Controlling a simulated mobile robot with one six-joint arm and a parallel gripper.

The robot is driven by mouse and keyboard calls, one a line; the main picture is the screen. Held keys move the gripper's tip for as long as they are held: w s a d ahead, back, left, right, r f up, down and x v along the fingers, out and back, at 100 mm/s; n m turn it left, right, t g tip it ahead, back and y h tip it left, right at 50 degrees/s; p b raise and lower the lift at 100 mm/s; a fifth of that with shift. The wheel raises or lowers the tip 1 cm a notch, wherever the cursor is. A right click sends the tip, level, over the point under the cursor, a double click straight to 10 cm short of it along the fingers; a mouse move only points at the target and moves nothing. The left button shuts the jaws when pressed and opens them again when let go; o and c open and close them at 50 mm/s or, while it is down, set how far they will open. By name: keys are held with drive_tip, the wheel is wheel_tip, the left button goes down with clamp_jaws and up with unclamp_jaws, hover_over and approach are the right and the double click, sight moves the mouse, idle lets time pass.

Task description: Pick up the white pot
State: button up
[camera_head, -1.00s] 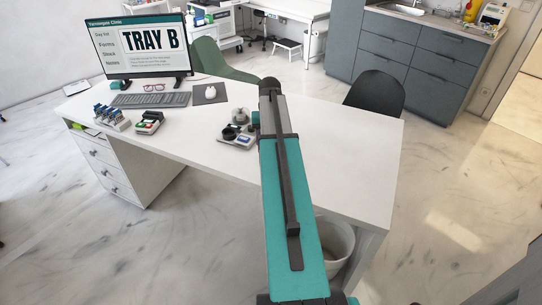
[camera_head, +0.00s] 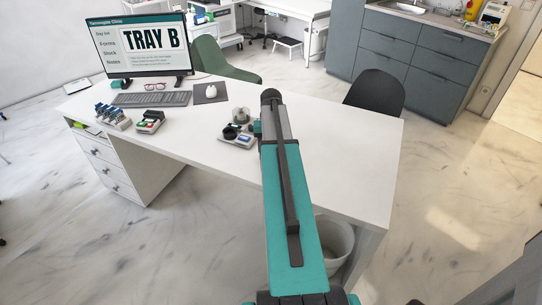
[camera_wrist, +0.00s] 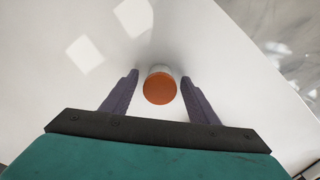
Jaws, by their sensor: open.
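In the wrist view a small round pot shows a flat orange-brown top (camera_wrist: 159,89) and a strip of its white side (camera_wrist: 160,69). It stands on the white desk (camera_head: 345,150). My gripper (camera_wrist: 160,77) is open, with one dark finger on each side of the pot. Gaps show between the pot and both fingers, and nothing is held. In the head view my arm reaches over the desk and hides the pot and the fingers.
Left of my arm on the desk are a small device with a round part (camera_head: 239,134), a red-and-green-topped device (camera_head: 150,121), a blue-topped rack (camera_head: 112,116), a keyboard (camera_head: 150,99) and a monitor reading "TRAY B" (camera_head: 140,47). The desk right of my arm is clear.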

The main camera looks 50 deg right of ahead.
drive_tip(key=shift+c, duration=0.4)
drive_tip(key=c, duration=1)
drive_tip(key=shift+o, duration=0.2)
drive_tip(key=shift+r, duration=0.2)
drive_tip(key=shift+r+b, duration=0.6)
drive_tip(key=shift+r, duration=0.9)
drive_tip(key=s+a+b, duration=0.1)
drive_tip(key=s+a, duration=0.2)
drive_tip(key=s, duration=0.1)
drive_tip(key=s+a+r+b, duration=0.1)
drive_tip(key=s+a, duration=0.2)
drive_tip(key=s, duration=0.1)
drive_tip(key=s+a, duration=0.3)
drive_tip(key=s, duration=0.2)
drive_tip(key=shift+a+r+b, duration=0.3)
drive_tip(key=shift+b, duration=0.1)
drive_tip(key=shift+w, duration=0.15)
